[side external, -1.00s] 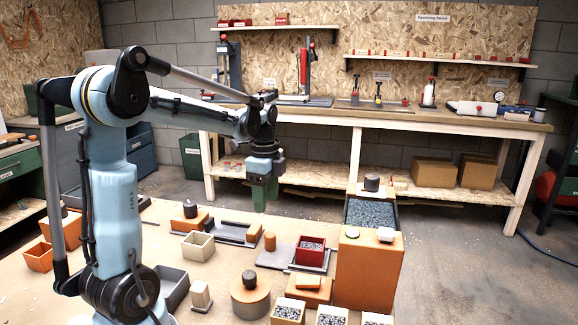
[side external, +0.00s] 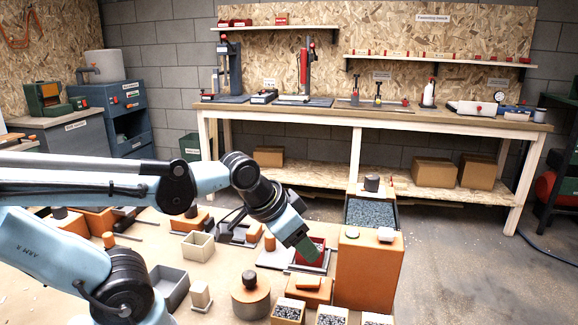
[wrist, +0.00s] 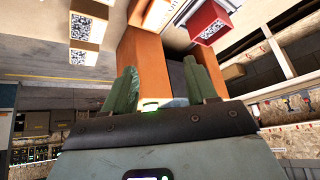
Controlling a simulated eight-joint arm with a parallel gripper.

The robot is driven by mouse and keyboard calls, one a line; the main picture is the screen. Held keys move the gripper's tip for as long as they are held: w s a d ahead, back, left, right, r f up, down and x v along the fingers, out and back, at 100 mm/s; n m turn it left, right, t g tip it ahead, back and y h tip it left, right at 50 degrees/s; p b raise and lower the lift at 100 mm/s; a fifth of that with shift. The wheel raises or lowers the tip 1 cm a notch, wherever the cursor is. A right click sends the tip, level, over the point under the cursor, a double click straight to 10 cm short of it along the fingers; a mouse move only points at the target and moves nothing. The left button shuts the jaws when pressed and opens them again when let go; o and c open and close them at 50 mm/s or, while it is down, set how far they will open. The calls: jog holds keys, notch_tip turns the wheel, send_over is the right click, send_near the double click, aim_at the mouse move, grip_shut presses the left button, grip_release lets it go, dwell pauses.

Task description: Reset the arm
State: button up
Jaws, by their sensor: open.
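My gripper (side external: 307,249) is at the end of my tilted wrist, low over the table, in front of the red box (side external: 318,262) as the side external view sees it. In the wrist view its two green fingers (wrist: 162,88) stand apart with nothing held between them. The large orange block (wrist: 143,57) shows beyond the fingers there. I cannot tell from the side view how far the fingertips are from the red box.
The tall orange block (side external: 367,270) stands right of my gripper, with a gravel-filled bin (side external: 398,218) behind it. A round lidded orange pot (side external: 250,298), a cream box (side external: 198,245) and a grey bin (side external: 170,288) stand on the crowded table. The rear workbench (side external: 380,118) is farther off.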

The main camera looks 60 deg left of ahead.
jog(key=shift+s+d+f+n+t, duration=0.2)
jog(key=shift+d+n+t, duration=0.15)
jog(key=shift+d, duration=0.25)
